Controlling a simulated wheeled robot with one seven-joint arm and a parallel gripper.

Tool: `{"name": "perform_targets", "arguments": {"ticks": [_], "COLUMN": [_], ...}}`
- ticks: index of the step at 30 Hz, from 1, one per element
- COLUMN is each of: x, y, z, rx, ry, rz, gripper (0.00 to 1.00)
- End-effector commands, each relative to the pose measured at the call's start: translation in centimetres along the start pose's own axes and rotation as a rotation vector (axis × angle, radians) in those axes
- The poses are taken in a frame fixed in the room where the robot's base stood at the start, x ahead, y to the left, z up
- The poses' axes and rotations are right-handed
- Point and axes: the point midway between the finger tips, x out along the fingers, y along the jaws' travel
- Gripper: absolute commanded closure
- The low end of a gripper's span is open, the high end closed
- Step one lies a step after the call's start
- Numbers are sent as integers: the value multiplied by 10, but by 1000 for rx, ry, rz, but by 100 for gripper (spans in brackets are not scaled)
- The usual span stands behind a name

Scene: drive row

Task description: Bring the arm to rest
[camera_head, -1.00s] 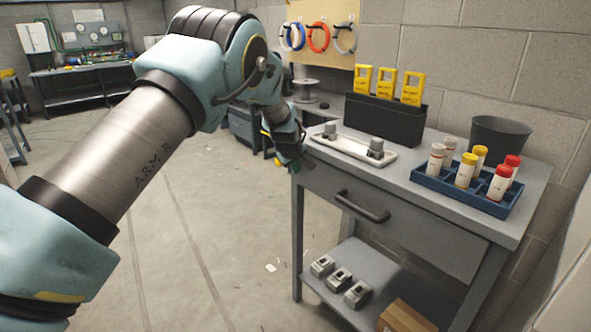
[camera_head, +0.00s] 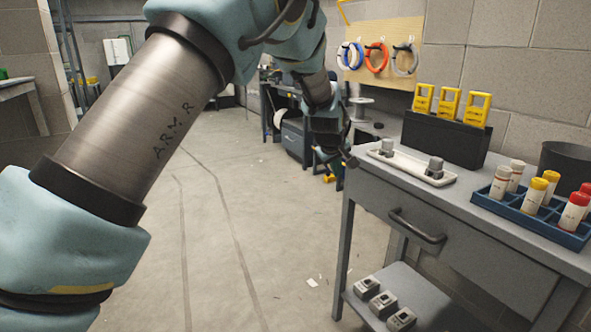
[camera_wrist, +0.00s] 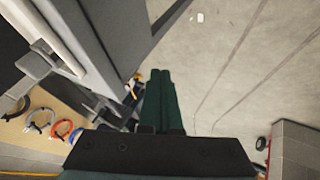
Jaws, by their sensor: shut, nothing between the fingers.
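My arm (camera_head: 135,115) reaches forward across the left half of the head view, bent at the elbow near the top. My gripper (camera_head: 343,163) points down beside the left far corner of the grey workbench, over the aisle floor. In the wrist view my gripper's green fingers (camera_wrist: 160,98) lie together with nothing between them. The bench edge shows on the left of that view, close to the fingers. I cannot tell in the head view whether the gripper touches the bench.
The grey workbench (camera_head: 455,215) carries a white tray (camera_head: 408,170) with two grey parts, a blue rack (camera_head: 535,212) of capped bottles and a dark holder (camera_head: 440,138) with yellow tools. Several grey devices (camera_head: 382,304) sit on its lower shelf. Open floor (camera_head: 240,240) lies left of the bench.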

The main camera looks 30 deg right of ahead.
Motion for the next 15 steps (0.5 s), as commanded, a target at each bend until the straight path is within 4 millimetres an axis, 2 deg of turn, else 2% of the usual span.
{"name": "perform_targets", "arguments": {"ticks": [5,8,11,14,15], "x": [-1,-5,-18,-44,-57], "y": [0,-8,-35,-85,-109], "z": [0,-6,-25,-52,-62], "rx": [0,-3,-9,-20,-23], "ry": [-1,0,0,-4,-8], "rz": [-1,-9,-40,-93,-118], "gripper": [100,100,100,100,100]}}
